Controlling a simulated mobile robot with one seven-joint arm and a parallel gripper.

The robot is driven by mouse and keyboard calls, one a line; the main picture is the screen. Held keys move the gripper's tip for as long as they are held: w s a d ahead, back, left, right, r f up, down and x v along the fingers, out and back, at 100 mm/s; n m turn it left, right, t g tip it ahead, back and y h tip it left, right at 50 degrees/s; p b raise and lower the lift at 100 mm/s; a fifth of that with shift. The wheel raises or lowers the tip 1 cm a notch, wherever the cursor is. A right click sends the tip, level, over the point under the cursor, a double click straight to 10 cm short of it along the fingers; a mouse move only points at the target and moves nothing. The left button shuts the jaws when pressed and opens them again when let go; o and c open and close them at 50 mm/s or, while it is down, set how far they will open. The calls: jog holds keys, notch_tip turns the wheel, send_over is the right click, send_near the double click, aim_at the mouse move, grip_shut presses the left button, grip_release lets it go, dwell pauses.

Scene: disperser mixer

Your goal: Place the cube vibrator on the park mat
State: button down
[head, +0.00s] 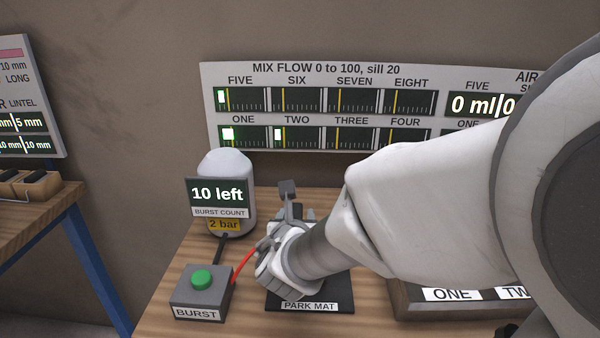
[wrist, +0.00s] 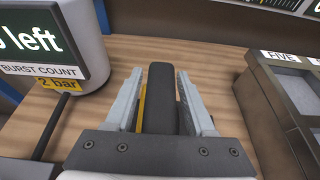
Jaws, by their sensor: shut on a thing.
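My gripper (wrist: 160,105) is shut on the cube vibrator (wrist: 162,88), a dark upright piece with a yellow strip along its left side in the wrist view. In the head view a small grey part of it (head: 288,187) seems to stick out beyond my gripper (head: 291,212), and my wrist hides the rest. The park mat (head: 338,286) is a dark mat with a label on its front edge, partly hidden under my wrist. My gripper is over or just behind the mat. I cannot tell whether the held piece touches anything.
A burst box (head: 201,290) with a green button stands left of the mat. A white tank (head: 226,170) with a "10 left" display stands behind it. A red hose (head: 243,264) runs towards my gripper. A dark compartment tray (head: 405,300) lies right. A gauge panel (head: 330,90) is behind.

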jog(key=c, duration=0.7)
grip_release()
jog(key=shift+f, duration=0.15)
jog(key=o, duration=0.4)
jog(key=shift+o, duration=0.2)
jog(key=shift+s+r, duration=0.15)
jog(key=shift+r, duration=0.2)
jog(key=v, duration=1.1)
jog(key=shift+s+b, duration=0.35)
